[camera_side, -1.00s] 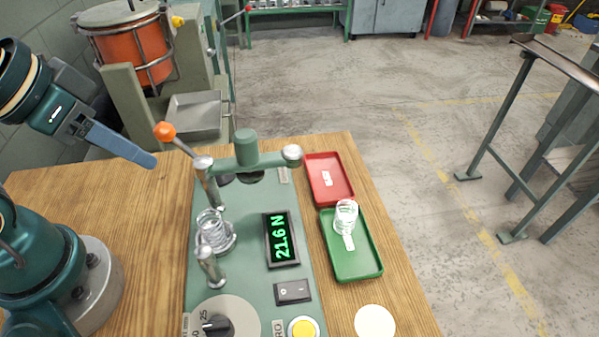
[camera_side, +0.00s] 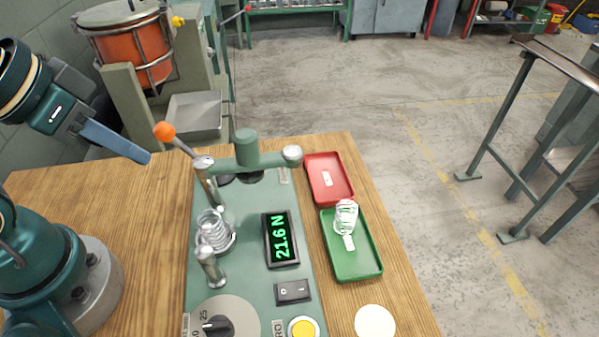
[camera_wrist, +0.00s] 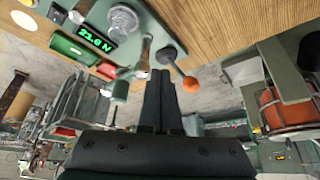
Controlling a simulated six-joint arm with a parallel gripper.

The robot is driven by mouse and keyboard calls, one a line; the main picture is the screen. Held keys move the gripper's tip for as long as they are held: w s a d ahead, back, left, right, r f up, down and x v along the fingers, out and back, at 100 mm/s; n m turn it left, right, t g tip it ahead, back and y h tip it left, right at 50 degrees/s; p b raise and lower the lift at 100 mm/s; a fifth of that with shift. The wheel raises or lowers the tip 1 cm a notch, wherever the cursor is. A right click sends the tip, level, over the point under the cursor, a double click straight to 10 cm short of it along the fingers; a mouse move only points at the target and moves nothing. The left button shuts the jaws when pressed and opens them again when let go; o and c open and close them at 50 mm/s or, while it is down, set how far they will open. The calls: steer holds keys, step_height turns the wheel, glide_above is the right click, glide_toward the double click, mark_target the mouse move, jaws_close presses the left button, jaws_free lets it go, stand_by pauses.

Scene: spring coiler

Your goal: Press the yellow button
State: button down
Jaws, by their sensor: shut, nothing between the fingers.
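The yellow button (camera_side: 303,327) sits at the front edge of the green machine panel in the side view, beside a label partly reading "RO". My gripper (camera_side: 148,157) is shut and empty, up at the left above the wooden table, well away from the button. In the wrist view its long dark fingers (camera_wrist: 160,76) lie together, pointing toward the orange-knobbed lever (camera_wrist: 190,84). That lever also shows in the side view (camera_side: 165,132). The display (camera_side: 281,240) reads 21.6 N. A coil spring (camera_side: 213,230) stands on the machine.
A green tray (camera_side: 352,264) holding another spring (camera_side: 346,217) and a red tray (camera_side: 329,180) lie right of the machine. A black rocker switch (camera_side: 292,291) and a dial (camera_side: 222,322) are near the button. A pale disc (camera_side: 375,321) lies on the table.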

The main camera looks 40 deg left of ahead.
stand_by(0.8)
steer(key=w+a+r+m+t+y, duration=0.2)
steer(key=w+a+r+m+t, duration=0.1)
steer(key=w+r+m+t, duration=0.45)
steer(key=w+d+r+m+t+h, duration=0.2)
steer(key=w+d+r+m+h, duration=0.35)
steer(key=m, duration=0.85)
steer(key=s+d+f+m+g+h, duration=0.1)
steer(key=d+f+m+g+h, duration=0.25)
steer(key=d+m, duration=0.4)
steer(key=s+d+f+m+g+h, duration=0.2)
steer(key=d+m+g+h, duration=0.2)
steer(key=d+m, duration=0.35)
steer(key=s+d+f+m+g+y, duration=0.1)
steer(key=s+d+f+m+g, duration=0.6)
steer(key=s+f+m+g, duration=0.1)
step_height(320, 180, down, 2)
steer(key=s+m, duration=0.1)
steer(key=s, duration=0.1)
steer(key=shift+s+f+y, duration=0.25)
steer(key=shift+s+y, duration=0.1)
steer(key=shift+y, duration=0.05)
